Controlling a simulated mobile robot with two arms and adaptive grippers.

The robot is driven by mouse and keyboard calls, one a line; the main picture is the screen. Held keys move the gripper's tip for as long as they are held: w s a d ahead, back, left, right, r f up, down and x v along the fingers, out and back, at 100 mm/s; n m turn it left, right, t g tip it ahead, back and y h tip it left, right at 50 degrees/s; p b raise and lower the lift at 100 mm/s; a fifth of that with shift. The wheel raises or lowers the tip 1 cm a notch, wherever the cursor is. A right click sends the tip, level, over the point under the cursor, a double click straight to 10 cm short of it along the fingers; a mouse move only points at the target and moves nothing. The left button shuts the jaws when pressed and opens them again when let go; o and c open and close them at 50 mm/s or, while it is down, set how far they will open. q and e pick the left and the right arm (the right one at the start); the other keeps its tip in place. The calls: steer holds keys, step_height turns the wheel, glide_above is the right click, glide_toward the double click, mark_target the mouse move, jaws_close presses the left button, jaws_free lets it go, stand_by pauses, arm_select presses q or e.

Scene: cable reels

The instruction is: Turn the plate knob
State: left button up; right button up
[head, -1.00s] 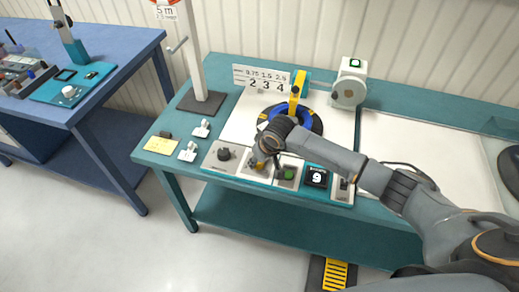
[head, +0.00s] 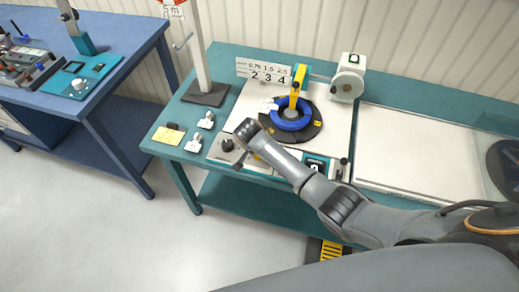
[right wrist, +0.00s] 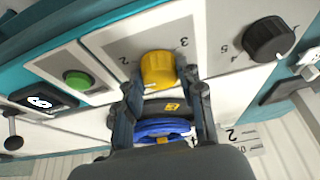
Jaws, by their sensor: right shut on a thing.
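The control panel along the bench front has a yellow knob (right wrist: 158,70) on a white plate marked 2 and 3, and a black knob (right wrist: 269,39) beside it. In the right wrist view, the fingertips of my right gripper (right wrist: 162,84) are on either side of the yellow knob, shut on it. In the head view, my right gripper (head: 246,158) reaches the panel just right of the black knob (head: 227,145), and my arm hides most of the yellow knob. My left gripper is not in view.
A green button (right wrist: 77,81) and a small display (right wrist: 45,98) are beside the yellow knob. Behind the panel are a blue cable coil (head: 291,117) on a dark turntable, a number sign (head: 263,70) and a post (head: 200,60). White clips and a yellow note (head: 168,135) lie left.

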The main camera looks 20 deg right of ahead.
steer(key=m, duration=0.3)
steer(key=shift+a+g+h+b, duration=0.1)
steer(key=shift+g+h+b, duration=0.3)
steer(key=shift+w+m+g+h+b, duration=0.1)
steer(key=shift+m+g+h+b, duration=0.25)
steer(key=shift+m, duration=0.95)
steer(key=o, duration=1.2)
steer(key=shift+r, duration=0.1)
steer(key=v, duration=1.2)
steer(key=shift+w, duration=0.1)
